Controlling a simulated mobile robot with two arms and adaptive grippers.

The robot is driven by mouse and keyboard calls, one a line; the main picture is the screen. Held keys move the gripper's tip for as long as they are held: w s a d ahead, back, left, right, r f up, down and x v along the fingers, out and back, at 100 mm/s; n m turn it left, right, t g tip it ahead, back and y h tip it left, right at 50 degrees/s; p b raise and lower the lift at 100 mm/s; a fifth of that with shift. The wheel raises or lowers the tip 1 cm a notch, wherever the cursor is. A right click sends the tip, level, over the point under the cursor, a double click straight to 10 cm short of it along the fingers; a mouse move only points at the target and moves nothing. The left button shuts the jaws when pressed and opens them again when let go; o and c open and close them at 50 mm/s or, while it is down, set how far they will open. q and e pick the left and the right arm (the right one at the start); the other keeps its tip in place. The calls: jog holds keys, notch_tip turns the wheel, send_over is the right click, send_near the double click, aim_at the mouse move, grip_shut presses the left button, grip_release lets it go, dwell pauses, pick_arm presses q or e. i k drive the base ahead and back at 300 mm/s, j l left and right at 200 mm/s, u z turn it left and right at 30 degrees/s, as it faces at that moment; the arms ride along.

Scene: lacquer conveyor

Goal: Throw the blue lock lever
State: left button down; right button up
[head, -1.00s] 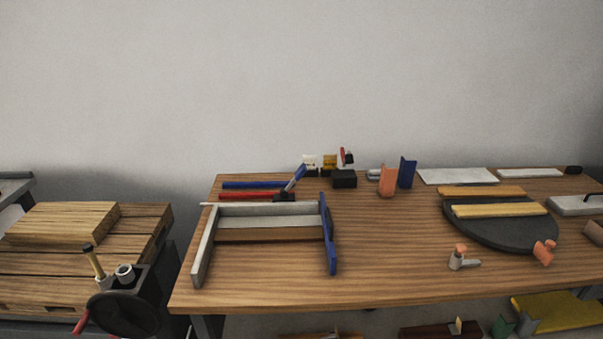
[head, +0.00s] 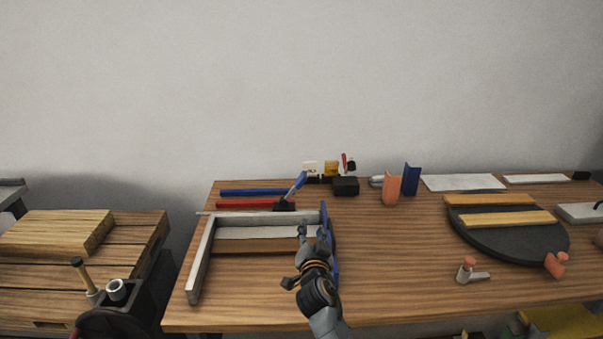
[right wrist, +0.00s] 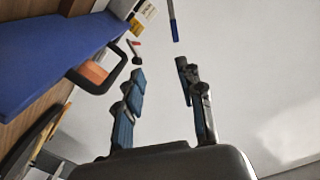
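The blue lock lever (head: 297,185) leans up and to the right from a small black base (head: 284,205) behind the grey frame's back rail. My right gripper (head: 312,232) is over the frame's right part, beside the blue side plate (head: 333,270), nearer to me than the lever. In the right wrist view my right gripper (right wrist: 160,71) is open, with nothing between its fingers. A thin grey rod with a blue end (right wrist: 175,31), seemingly the lever, shows beyond the fingertips, apart from them. My left gripper is not in view.
A blue bar (head: 255,192) and a red bar (head: 255,204) lie left of the lever. A black block (head: 345,186) stands right of it. Orange (head: 391,189) and blue (head: 411,180) upright pieces stand farther right. The middle of the bench is clear.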

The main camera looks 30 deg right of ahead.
aim_at(284, 202)
jog(key=i+l, duration=0.7)
jog(key=k+j, duration=0.1)
jog(key=j, duration=0.25)
jog(key=u, duration=0.05)
